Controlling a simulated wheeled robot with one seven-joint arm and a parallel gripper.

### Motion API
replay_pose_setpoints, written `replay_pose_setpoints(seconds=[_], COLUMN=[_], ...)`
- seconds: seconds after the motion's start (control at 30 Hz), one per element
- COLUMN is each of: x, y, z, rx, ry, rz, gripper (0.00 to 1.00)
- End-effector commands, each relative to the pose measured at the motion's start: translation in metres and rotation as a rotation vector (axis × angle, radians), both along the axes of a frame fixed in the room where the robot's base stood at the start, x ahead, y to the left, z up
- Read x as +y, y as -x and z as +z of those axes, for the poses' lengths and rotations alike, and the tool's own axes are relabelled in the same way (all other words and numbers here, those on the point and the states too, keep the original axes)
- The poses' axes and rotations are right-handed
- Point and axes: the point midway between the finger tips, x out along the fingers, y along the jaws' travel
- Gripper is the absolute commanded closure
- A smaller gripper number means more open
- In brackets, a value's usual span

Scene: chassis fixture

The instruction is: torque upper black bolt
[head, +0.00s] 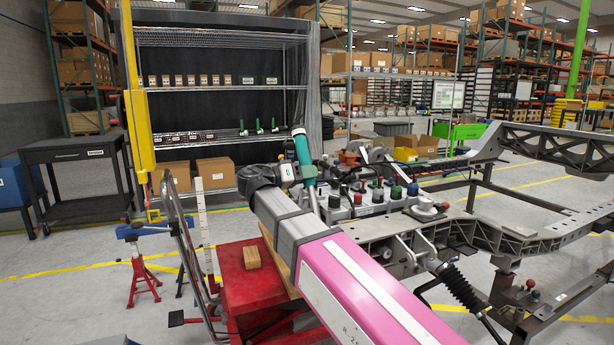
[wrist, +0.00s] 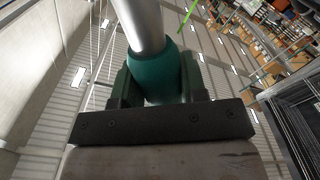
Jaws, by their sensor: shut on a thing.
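My gripper (head: 290,172) is shut around the teal grip of a torque tool (head: 303,152), left of the chassis. The tool is held steeply, with a silver shaft running down from the grip. In the wrist view the dark fingers of my gripper (wrist: 158,84) press on both sides of the teal grip of the tool (wrist: 166,72). The silver shaft runs up out of that picture. The grey chassis frame (head: 497,232) spans the right of the head view. I cannot make out the upper black bolt; my arm covers part of the near chassis.
A red lift cart (head: 243,283) with a wooden block (head: 252,257) stands left of my arm. A tray of coloured knobs and parts (head: 370,205) lies behind the chassis's near end. A wire shelf (head: 222,88) stands behind, and a red jack stand (head: 142,278) at left.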

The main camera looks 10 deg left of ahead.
Motion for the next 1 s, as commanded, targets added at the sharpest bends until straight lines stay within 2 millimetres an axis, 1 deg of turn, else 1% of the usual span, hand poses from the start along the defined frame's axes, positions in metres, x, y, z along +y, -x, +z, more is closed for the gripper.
replay_pose_setpoints(seconds=[0.4,1.0], x=[-0.0038,0.0032], y=[0.0050,0.0068], z=[0.0016,0.0023], rx=[-0.017,-0.017], ry=[-0.012,-0.009], rz=[-0.003,-0.001], gripper=[1.00,1.00])
